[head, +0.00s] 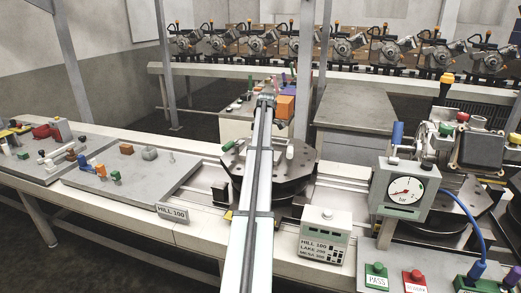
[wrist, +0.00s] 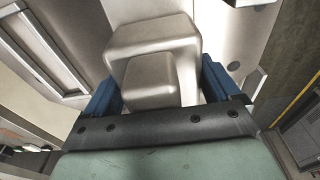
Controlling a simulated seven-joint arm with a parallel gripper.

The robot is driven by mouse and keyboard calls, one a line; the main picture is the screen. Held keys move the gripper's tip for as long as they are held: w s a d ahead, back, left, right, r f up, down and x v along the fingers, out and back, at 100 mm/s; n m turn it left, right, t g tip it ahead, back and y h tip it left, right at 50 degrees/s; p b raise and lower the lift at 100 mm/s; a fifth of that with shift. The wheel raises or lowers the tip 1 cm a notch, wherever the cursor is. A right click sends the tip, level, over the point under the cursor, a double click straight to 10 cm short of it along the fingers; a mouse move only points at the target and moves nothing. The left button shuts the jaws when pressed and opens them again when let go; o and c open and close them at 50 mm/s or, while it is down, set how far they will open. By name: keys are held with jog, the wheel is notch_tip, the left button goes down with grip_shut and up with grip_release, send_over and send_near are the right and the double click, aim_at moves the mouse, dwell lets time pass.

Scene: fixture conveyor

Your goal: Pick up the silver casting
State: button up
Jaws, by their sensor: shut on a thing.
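The silver casting (wrist: 155,40) fills the middle of the wrist view, a pale metal piece with a larger rounded block and a smaller stepped block in front. My gripper (wrist: 158,88) is shut on it, with one blue finger at its left side and one at its right. The near part of the casting is hidden behind the dark bar of the gripper. In the head view my arm reaches away through the middle. I cannot make out the fingers or the held casting there.
A dark round fixture (head: 298,170) sits on the conveyor beside my arm. A grey plate (head: 128,185) at left bears small coloured parts and a small grey block (head: 149,153). A dial gauge (head: 405,188) stands at right, and a labelled box (head: 325,235) at the front.

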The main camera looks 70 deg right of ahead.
jog(key=shift+r, duration=0.1)
jog(key=shift+r, duration=4.95)
jog(key=shift+d, duration=0.1)
jog(key=shift+d+f, duration=1)
jog(key=shift+f, duration=0.05)
jog(key=shift+f, duration=0.15)
jog(key=shift+f, duration=3.2)
jog(key=shift+f, duration=0.6)
jog(key=o, duration=1.7)
jog(key=shift+a, duration=0.1)
